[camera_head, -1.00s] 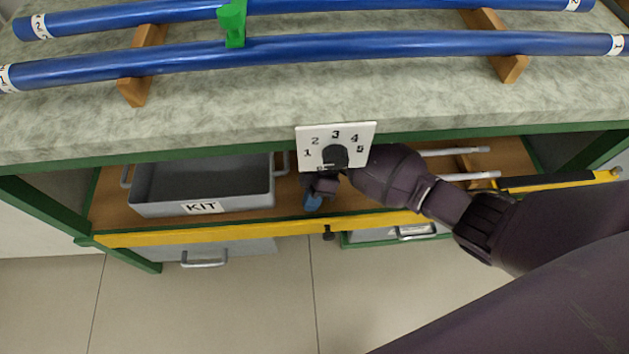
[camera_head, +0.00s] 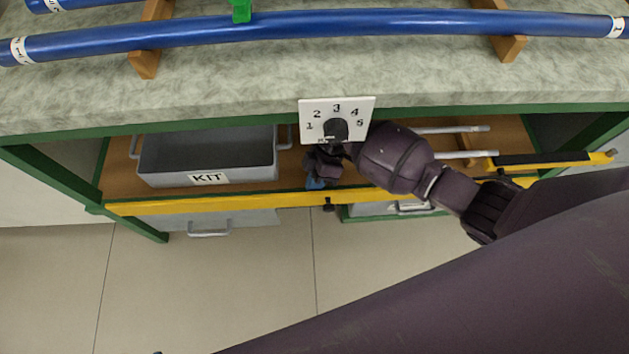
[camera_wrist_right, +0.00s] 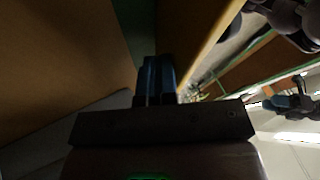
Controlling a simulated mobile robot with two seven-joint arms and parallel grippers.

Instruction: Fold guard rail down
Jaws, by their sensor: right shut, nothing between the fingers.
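The guard rail (camera_head: 240,202) is a yellow bar along the front of the shelf, below the worktop. It stands up at the shelf's front edge, and its yellow edge shows in the wrist view (camera_wrist_right: 212,45). My right gripper (camera_head: 316,184) reaches under the worktop, just behind the rail's middle, with blue fingertips close to it. Contact cannot be told. In the wrist view its fingers (camera_wrist_right: 157,78) are together and empty. My left gripper (camera_wrist_right: 290,103) shows small at the wrist view's right edge; its jaw state is unclear.
A grey KIT bin (camera_head: 207,160) sits on the shelf at left. A white dial plate (camera_head: 347,108) numbered 1 to 5 hangs from the worktop edge above my gripper. A blue rod (camera_head: 380,24) lies on wooden supports (camera_head: 146,62). Drawers (camera_head: 210,224) are below.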

